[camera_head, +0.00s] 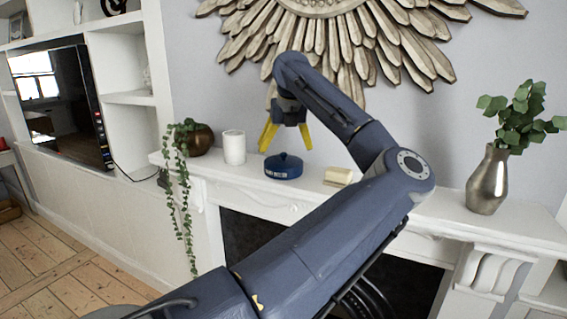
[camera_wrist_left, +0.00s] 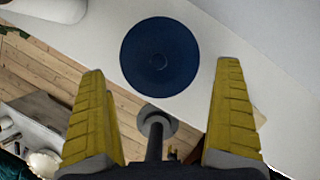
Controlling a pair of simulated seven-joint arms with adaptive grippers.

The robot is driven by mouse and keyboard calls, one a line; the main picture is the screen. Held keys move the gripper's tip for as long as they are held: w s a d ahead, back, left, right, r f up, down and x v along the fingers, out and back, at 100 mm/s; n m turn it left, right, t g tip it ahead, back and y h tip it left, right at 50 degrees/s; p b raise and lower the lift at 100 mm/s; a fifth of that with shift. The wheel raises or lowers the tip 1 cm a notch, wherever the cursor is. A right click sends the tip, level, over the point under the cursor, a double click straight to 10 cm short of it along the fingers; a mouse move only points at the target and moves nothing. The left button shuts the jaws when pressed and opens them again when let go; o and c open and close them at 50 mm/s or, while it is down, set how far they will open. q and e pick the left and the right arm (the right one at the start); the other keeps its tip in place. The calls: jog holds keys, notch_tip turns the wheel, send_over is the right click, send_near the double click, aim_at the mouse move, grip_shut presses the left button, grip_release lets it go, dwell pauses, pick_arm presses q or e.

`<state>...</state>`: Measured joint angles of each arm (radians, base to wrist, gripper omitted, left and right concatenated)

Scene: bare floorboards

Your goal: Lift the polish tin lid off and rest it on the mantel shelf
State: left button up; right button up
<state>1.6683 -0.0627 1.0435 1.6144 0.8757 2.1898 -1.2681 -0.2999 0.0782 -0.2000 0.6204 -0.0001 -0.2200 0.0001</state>
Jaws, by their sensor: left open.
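The blue polish tin (camera_head: 283,168) with its lid (camera_head: 283,160) on top sits on the white mantel shelf (camera_head: 225,170). A small knob shows at the centre of the lid. In the left wrist view the round blue lid (camera_wrist_left: 160,57) is seen from above, ahead of the fingertips; the tin's body is hidden under it. My left gripper (camera_head: 286,138) has its yellow fingers spread wide, pointing down just above the tin. Nothing is between the fingers (camera_wrist_left: 166,85). My right gripper is not in view.
A white candle (camera_head: 234,147) and a trailing plant in a brown pot (camera_head: 200,139) stand left of the tin. A cream block (camera_head: 338,176) lies to its right. A metal vase (camera_head: 488,180) stands farther right. A sunburst ornament (camera_head: 335,30) hangs behind my arm.

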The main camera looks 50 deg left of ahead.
aim_at(284, 154)
pick_arm(q)
jog(key=shift+x, duration=2.6)
jog(key=shift+a, duration=0.1)
jog(key=shift+c, duration=0.4)
